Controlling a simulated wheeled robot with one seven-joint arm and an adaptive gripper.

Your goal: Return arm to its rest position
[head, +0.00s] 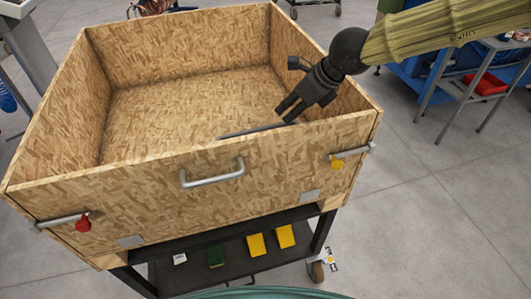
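My arm, in a yellowish sleeve, reaches in from the upper right of the head view. My dark gripper (284,114) points down and left inside the right front part of a wooden box (200,165). Its two fingers show a gap between them, with nothing visible between them. A thin dark grey rod or tube (245,132) shows just behind the top edge of the box's front wall, close below the fingertips. The front wall hides its lower side. I cannot tell whether a finger touches it.
The open box stands on a dark wheeled cart (230,262) with yellow and green items on its lower shelf. The box's right wall (335,95) is close to my gripper. The floor between is clear.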

